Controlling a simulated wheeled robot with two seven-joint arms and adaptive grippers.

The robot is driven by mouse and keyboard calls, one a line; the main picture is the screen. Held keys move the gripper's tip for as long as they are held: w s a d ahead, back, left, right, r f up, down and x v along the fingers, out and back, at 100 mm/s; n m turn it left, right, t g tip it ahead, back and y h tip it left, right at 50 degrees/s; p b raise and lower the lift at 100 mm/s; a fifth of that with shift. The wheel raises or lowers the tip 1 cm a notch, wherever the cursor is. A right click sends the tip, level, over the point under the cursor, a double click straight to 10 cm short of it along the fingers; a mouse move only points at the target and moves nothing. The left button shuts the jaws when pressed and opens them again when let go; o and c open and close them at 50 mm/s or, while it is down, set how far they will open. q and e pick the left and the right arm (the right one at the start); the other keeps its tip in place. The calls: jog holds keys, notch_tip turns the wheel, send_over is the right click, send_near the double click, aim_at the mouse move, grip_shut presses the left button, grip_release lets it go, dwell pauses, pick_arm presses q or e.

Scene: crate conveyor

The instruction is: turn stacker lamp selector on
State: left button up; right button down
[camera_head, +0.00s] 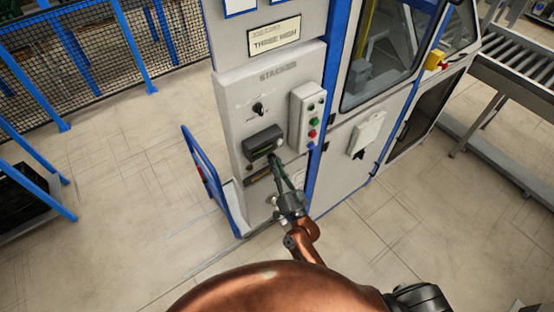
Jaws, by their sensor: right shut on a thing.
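The grey stacker panel (235,100) stands upright in the middle of the head view. A black rotary knob (259,108) sits on its upper part, clear of my gripper. Below it a dark box (263,142) with a small display sticks out. My right gripper (274,161) reaches up to the panel just under this box. Its fingers are shut on a small control at the panel face, which I take to be the lamp selector. The fingers hide that control, so its setting cannot be read. My left gripper is not in view.
A push-button box (308,116) with green and red buttons is right of the gripper. A blue rail (211,183) stands at the panel's left foot. A cabinet with windows and a roller conveyor (515,65) lie to the right. The floor at left is mostly clear.

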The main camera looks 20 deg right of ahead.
jog(key=shift+a+r+m+h+p, duration=0.15)
jog(key=shift+m+h+p, duration=0.25)
jog(key=shift+m+p, duration=0.35)
jog(key=shift+d+r+m+h+p, duration=0.15)
jog(key=shift+m+h+p, duration=0.3)
jog(key=shift+m, duration=0.5)
jog(key=shift+a, duration=0.1)
jog(key=c, duration=2.2)
grip_release()
jog(key=shift+o, duration=0.6)
jog(key=shift+f, duration=0.1)
jog(key=v, duration=1.2)
